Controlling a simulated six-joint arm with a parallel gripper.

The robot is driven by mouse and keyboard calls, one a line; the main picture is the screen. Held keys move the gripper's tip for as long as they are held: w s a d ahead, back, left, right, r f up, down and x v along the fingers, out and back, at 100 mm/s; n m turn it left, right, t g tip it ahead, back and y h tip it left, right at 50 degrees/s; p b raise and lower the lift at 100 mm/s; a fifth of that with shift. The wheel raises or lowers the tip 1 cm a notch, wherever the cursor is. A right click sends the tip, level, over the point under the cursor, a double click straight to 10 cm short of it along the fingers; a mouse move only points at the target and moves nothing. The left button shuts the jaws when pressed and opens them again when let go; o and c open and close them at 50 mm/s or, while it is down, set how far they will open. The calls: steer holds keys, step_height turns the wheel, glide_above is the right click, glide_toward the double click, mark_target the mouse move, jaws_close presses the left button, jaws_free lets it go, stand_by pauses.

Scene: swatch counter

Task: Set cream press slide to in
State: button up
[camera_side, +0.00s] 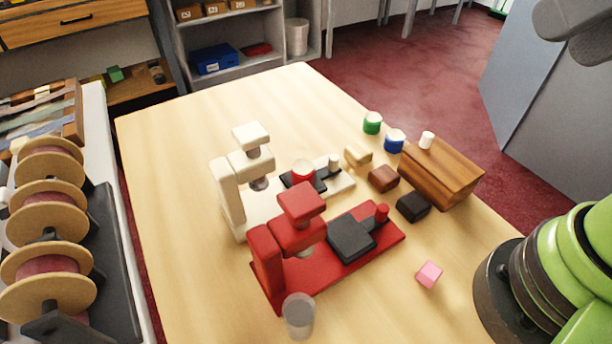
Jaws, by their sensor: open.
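The cream press (232,188) stands on the wooden table behind the red press, its head on the left and its base running to the right. Its dark slide (320,184) lies on the base, to the right of and clear of the press head. A small cream knob (334,161) stands near the slide's right end. A round red piece with a pale top (303,169) appears to sit on the slide. The red press's head hides part of the cream base and slide. My gripper is not in view; only parts of my arm show at the right.
The red press (265,258) with its dark slide (350,238) stands close in front. A clear cup (298,312) and a pink cube (429,274) are nearby. Several small blocks and a wooden box (445,170) stand to the right. The table's left side is free.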

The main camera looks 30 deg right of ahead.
steer(key=shift+c, duration=0.2)
steer(key=c, duration=0.3)
steer(key=shift+w+r, duration=0.1)
steer(key=shift+w, duration=0.35)
steer(key=c, duration=0.3)
steer(key=m+g+h, duration=0.2)
steer(key=m+g, duration=0.3)
steer(key=g, duration=0.2)
glide_above(334, 157)
step_height(334, 157, down, 19)
step_height(334, 157, down, 10)
steer(key=shift+f, duration=0.1)
